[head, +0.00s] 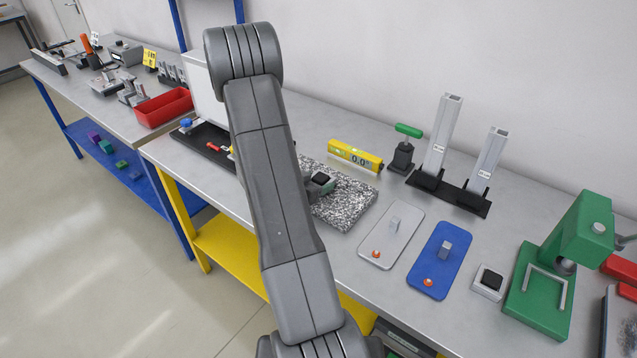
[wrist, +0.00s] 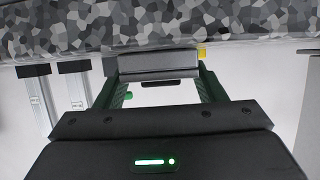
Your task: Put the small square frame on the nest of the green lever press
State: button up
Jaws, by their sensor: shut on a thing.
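My gripper (wrist: 160,80) shows in the wrist view with its two green fingers shut on a grey, bar-like piece, which looks like the small square frame (wrist: 158,62) seen edge-on. In the head view my gripper (head: 320,184) is mostly hidden behind my arm, over the speckled mat. The held piece cannot be made out there. The green lever press (head: 585,235) stands at the right of the bench.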

jog(key=shift+r, duration=0.15)
notch_tip(320, 180, up, 10)
dwell(0.5)
